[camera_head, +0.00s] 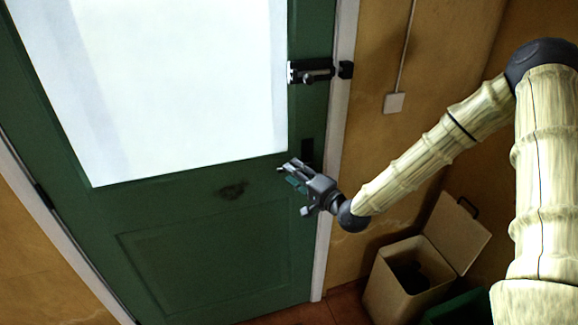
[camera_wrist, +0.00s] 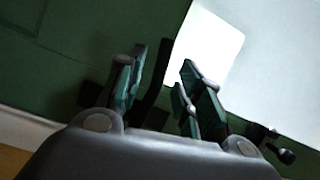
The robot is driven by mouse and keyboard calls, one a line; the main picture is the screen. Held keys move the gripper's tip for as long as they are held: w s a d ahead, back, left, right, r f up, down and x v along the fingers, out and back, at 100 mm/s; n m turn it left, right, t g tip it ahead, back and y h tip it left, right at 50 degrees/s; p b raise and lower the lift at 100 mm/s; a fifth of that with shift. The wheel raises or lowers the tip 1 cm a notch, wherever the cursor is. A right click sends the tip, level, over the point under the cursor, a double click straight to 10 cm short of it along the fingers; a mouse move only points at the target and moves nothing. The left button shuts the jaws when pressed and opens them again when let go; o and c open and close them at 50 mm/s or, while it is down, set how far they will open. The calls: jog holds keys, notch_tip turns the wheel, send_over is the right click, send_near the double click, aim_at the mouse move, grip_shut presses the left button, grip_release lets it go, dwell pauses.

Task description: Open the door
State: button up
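The green door (camera_head: 210,245) with its large white pane (camera_head: 170,80) fills the left of the head view and looks shut in its pale frame. A dark plate (camera_head: 307,150) sits near the door's right edge, just behind my gripper (camera_head: 289,174). In the wrist view my gripper (camera_wrist: 163,60) is open, its two teal-padded fingers apart and pointing at the door. A dark bar (camera_wrist: 156,88), perhaps the door handle, shows between the fingers; I cannot tell whether they touch it. The handle's shape is mostly hidden by my gripper in the head view.
A black bolt latch (camera_head: 313,71) is on the door's edge above my gripper. A cream bin (camera_head: 398,290) with its lid raised stands on the floor right of the door.

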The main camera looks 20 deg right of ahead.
jog(key=shift+p+x, duration=0.3)
jog(key=shift+x, duration=1.25)
